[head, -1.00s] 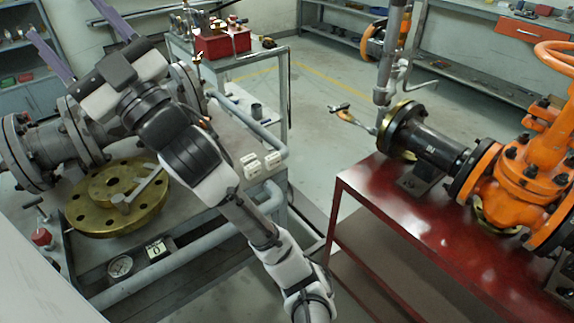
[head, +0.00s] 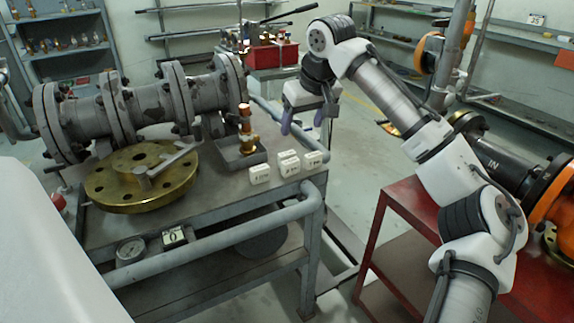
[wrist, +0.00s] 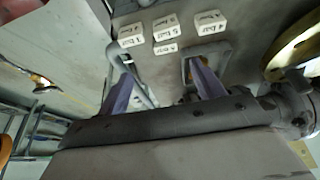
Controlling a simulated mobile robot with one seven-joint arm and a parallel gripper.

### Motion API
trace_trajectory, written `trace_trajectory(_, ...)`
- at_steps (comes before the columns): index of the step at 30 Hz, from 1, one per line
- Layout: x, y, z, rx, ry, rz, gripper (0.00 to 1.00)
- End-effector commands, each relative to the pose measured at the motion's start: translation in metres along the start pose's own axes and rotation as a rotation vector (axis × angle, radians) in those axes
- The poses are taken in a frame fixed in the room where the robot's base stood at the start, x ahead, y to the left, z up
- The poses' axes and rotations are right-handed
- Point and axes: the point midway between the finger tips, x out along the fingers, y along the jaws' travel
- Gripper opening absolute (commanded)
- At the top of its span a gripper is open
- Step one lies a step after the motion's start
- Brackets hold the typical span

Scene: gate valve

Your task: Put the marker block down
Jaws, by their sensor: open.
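Several white marker blocks with dark lettering sit on the grey table, near its right end. In the head view one block (head: 260,174) is at the left of the group and another (head: 317,160) at the right. In the wrist view the blocks (wrist: 166,24) show at the top, beyond the fingertips; the lettering is too small to read surely. My gripper (head: 304,122) is open, with two purple fingers pointing down, above and behind the blocks near the table's far right edge. Nothing is between the fingers, which also show apart in the wrist view (wrist: 163,84).
A grey tray (head: 228,163) with a brass fitting (head: 247,132) stands left of the blocks. A brass flange disc (head: 120,195) and flanged grey pipe (head: 145,103) fill the table's left side. The red bench (head: 410,208) stands right, across a floor gap.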

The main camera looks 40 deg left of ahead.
Motion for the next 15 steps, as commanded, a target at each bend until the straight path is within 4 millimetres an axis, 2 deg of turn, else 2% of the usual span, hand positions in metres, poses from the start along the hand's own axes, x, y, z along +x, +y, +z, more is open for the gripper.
trace_trajectory(9, 0.061, -0.002, -0.001, -0.002, 0.001, -0.001, 0.67)
trace_trajectory(15, 0.077, -0.002, -0.002, -0.003, 0.003, -0.001, 0.67)
